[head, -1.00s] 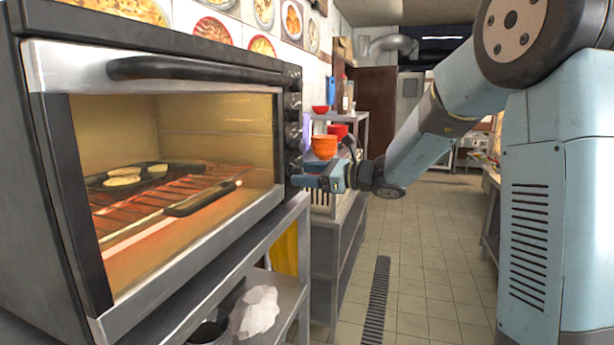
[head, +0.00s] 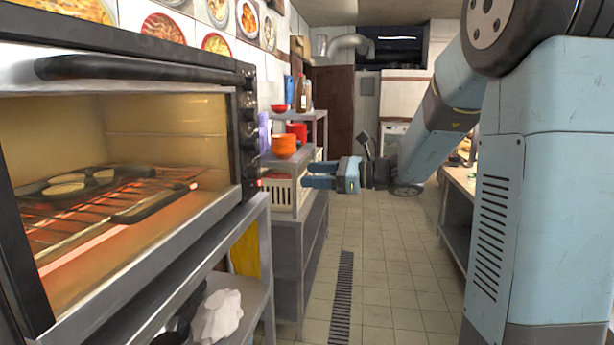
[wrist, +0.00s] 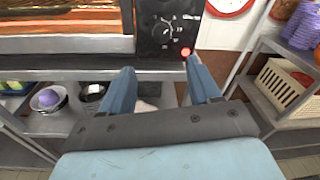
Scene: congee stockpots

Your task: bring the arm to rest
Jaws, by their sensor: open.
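My gripper (head: 305,176) is held out level over the aisle in the head view, pointing left, with nothing in its jaws. In the wrist view my gripper (wrist: 158,80) shows two blue fingers spread apart. The fingers point towards the oven's control panel (wrist: 168,32), with the lower shelf of the stand visible between and below them. No object touches the fingers. My arm reaches down from the upper right in the head view.
The oven (head: 245,130) stands at left on a metal stand (head: 258,222), with a pan (head: 85,180) inside. Orange bowls (head: 284,147) and a cream basket (head: 278,192) sit on a shelf unit beyond. The tiled aisle floor (head: 385,270) is clear. A counter (head: 459,183) stands at right.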

